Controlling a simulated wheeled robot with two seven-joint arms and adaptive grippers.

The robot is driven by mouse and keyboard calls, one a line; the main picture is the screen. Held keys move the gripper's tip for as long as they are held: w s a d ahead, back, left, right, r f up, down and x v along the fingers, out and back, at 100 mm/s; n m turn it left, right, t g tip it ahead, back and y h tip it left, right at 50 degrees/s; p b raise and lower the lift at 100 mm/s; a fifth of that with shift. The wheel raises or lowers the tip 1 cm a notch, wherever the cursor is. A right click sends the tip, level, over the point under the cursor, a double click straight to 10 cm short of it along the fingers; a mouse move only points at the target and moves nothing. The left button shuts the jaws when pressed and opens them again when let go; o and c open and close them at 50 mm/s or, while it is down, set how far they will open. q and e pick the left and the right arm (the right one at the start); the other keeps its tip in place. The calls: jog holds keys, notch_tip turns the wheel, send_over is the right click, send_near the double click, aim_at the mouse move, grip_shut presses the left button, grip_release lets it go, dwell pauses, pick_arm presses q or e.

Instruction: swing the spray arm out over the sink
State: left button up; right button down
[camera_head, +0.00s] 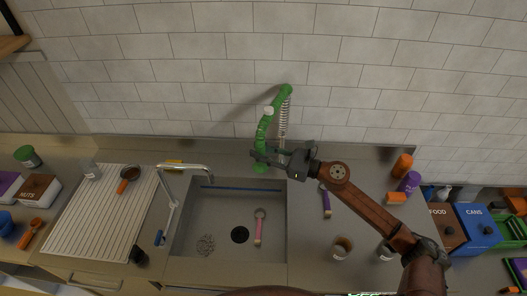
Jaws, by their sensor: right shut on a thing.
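The green spray arm (284,97) stands behind the sink (213,215), near its back right corner. It has a coiled spring and a green hose that curves down at the left. My right gripper (262,156) comes in from the right and is shut on the lower part of the green spray arm. The jaws hide part of the spray arm there. A chrome tap (186,167) stands at the sink's left side, apart from the gripper. My left gripper is not in view.
A brush with a pink handle (258,228) lies in the sink. A ribbed drainboard (97,215) with an orange scoop (127,178) is at the left. A purple-handled tool (326,203), a jar (342,247) and bottles (402,165) stand on the right counter. The tiled wall (200,70) is close behind.

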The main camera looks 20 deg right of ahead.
jog(key=shift+d, duration=0.1)
jog(key=c, duration=1.6)
grip_release()
jog(key=v, duration=1.2)
jog(key=shift+r, duration=0.1)
